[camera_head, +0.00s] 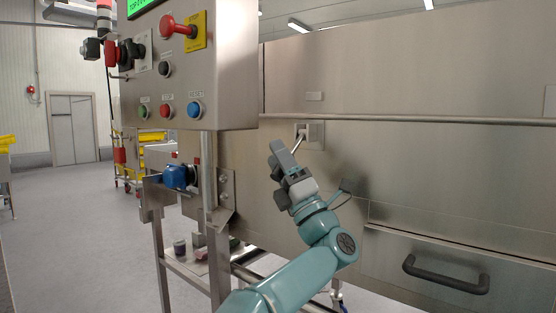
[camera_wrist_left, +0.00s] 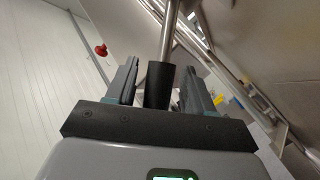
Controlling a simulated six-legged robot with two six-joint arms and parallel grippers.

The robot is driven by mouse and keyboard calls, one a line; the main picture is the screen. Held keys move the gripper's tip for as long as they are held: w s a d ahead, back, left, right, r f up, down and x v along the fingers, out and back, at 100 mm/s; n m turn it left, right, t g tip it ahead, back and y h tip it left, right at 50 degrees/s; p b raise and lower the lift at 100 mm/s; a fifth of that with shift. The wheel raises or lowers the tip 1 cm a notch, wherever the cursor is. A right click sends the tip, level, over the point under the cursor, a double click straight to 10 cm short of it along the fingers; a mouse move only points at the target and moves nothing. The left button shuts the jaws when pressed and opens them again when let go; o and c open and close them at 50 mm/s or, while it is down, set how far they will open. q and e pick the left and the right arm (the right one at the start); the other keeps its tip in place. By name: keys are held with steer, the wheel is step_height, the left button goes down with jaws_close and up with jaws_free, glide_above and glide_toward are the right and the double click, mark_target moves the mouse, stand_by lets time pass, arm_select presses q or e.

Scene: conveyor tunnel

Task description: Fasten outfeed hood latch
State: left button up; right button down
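The outfeed hood latch shows in the head view as a small plate (camera_head: 315,134) on the steel panel, with a thin metal lever (camera_head: 298,143) angled down and left from it. My left gripper (camera_head: 279,152) is at the lower end of this lever and hides part of it. In the left wrist view, a metal rod (camera_wrist_left: 170,30) ending in a black grip (camera_wrist_left: 159,86) stands between the two fingers of my left gripper (camera_wrist_left: 160,84). Narrow gaps show on both sides of the grip, so the fingers look open around it. My right gripper is not in view.
A steel control box (camera_head: 190,75) with a red lever and several buttons hangs left of my left gripper. A blue knob (camera_head: 178,177) sits below it. A dark drawer-type handle (camera_head: 445,274) is on the panel at lower right. Open floor (camera_head: 60,230) lies at the left.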

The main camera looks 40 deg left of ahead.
arm_select(q)
steer(key=shift+s, duration=0.1)
steer(key=b+v, duration=0.1)
steer(key=v, duration=1)
steer(key=shift+d+f+b, duration=0.3)
